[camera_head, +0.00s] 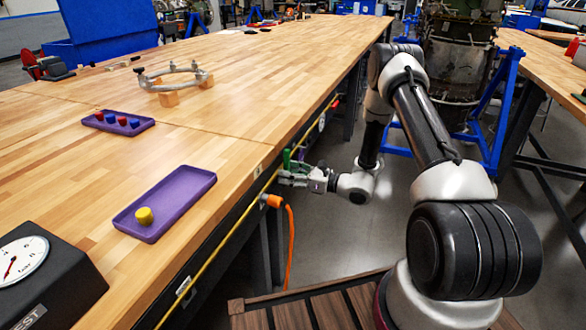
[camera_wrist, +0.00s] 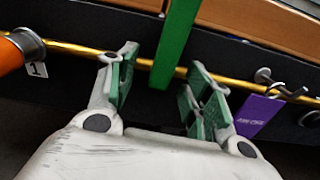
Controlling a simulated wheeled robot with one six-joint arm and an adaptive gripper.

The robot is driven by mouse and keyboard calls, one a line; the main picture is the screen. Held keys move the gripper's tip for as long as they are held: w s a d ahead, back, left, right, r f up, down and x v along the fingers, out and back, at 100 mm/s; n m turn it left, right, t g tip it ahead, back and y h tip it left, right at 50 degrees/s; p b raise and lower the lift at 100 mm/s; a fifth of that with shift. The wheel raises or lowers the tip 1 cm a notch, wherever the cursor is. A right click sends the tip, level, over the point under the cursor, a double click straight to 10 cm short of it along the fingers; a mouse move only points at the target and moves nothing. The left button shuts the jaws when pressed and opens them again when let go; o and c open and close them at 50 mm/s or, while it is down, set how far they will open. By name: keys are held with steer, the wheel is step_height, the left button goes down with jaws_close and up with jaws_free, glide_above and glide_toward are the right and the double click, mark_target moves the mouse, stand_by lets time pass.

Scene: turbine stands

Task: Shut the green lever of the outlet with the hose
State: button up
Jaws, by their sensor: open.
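The green lever (camera_head: 287,158) stands upright at the bench's front edge, beside the orange hose (camera_head: 289,245) and its orange fitting (camera_head: 272,201). In the wrist view the green lever (camera_wrist: 178,42) runs down from the top edge, in front of the yellow pipe (camera_wrist: 230,82). My gripper (camera_head: 286,177) is at the lever, level with the bench edge. In the wrist view my gripper (camera_wrist: 160,85) is open, and the lever's lower end lies between its green-padded fingers. Whether a pad touches it I cannot tell. The orange hose end (camera_wrist: 10,55) shows at the left, by a tag marked 1.
A purple tag (camera_wrist: 262,113) and a metal hook (camera_wrist: 280,85) are right of my gripper in the wrist view. On the bench (camera_head: 230,130) are a purple tray (camera_head: 185,190) with a yellow piece, another purple tray (camera_head: 95,122), a metal ring (camera_head: 172,72) and a gauge (camera_head: 25,258).

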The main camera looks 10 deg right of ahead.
steer(key=shift+s+d, duration=0.1)
steer(key=v, duration=0.4)
steer(key=shift+s+d, duration=0.2)
steer(key=shift+d, duration=0.1)
stand_by(0.4)
